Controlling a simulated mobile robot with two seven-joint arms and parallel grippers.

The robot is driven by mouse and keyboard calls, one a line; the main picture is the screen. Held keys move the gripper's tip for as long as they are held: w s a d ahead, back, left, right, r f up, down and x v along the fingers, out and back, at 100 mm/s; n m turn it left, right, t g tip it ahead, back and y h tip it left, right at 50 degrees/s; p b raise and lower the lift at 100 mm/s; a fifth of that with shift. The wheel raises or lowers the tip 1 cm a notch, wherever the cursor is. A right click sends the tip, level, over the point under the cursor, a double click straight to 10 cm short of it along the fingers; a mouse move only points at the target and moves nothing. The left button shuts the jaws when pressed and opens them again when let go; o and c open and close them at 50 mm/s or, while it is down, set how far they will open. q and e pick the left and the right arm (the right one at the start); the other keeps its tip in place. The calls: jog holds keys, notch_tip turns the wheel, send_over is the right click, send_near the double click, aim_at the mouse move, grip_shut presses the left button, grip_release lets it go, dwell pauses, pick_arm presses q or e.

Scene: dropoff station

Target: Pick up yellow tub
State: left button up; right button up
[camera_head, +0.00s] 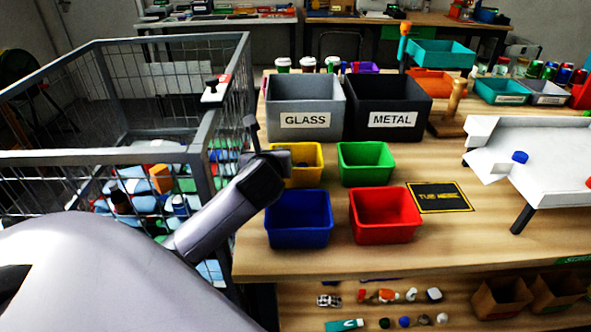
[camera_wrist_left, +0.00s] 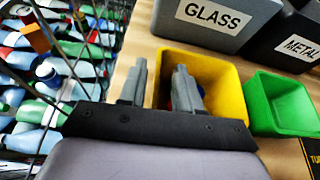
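The yellow tub (camera_head: 309,163) stands on the wooden table in front of the grey GLASS bin, left of the green tub. In the left wrist view the yellow tub (camera_wrist_left: 226,82) holds something blue and red, mostly hidden by a finger. My left gripper (camera_head: 270,143) is at the tub's left side, and its wrist hides the tub's left part in the head view. In the wrist view the left gripper (camera_wrist_left: 160,82) is open, with one finger left of the tub's left wall and the other over its opening. I cannot tell whether they touch it. My right gripper is not in view.
A green tub (camera_head: 366,163), blue tub (camera_head: 298,222) and red tub (camera_head: 385,218) stand close by. The GLASS bin (camera_head: 305,100) and black METAL bin (camera_head: 388,103) are behind. A wire cage (camera_head: 205,150) with bottles is left. A white chute (camera_head: 535,150) is right.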

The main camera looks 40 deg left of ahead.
pick_arm(q)
jog(key=shift+w+a+f, duration=0.3)
jog(key=shift+w+a, duration=0.1)
jog(key=shift+w, duration=0.1)
jog(key=shift+c, duration=0.3)
grip_shut()
jog(key=shift+r, duration=0.1)
